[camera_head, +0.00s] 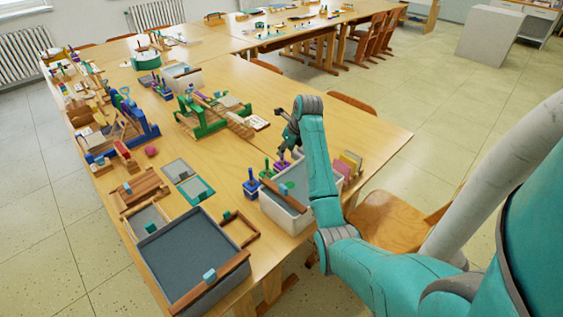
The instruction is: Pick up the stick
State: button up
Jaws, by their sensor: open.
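My gripper (287,138) is dark and small at the end of my teal arm, above the right part of the table. It is open, and I see nothing held in it. Which object is the stick is not clear. A brown wooden bar (285,196) lies across the left part of a white bin, in front of and below my gripper. Another brown bar (210,284) lies along the front right rim of a large grey tray. My forearm hides part of the white bin.
The wooden table (345,123) holds the white bin (285,220), the large grey tray (190,249), blue and green stamps, a green wooden frame (205,122) and a blue frame (137,125). A chair (388,220) stands at the right edge. The table's right far part is clear.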

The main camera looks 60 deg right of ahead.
aim_at(282, 161)
jog(key=shift+a+x, duration=0.1)
jog(key=shift+x, duration=1.25)
jog(key=shift+a+x, duration=0.15)
jog(key=shift+x, duration=1.2)
jog(key=shift+s, duration=0.1)
grip_shut()
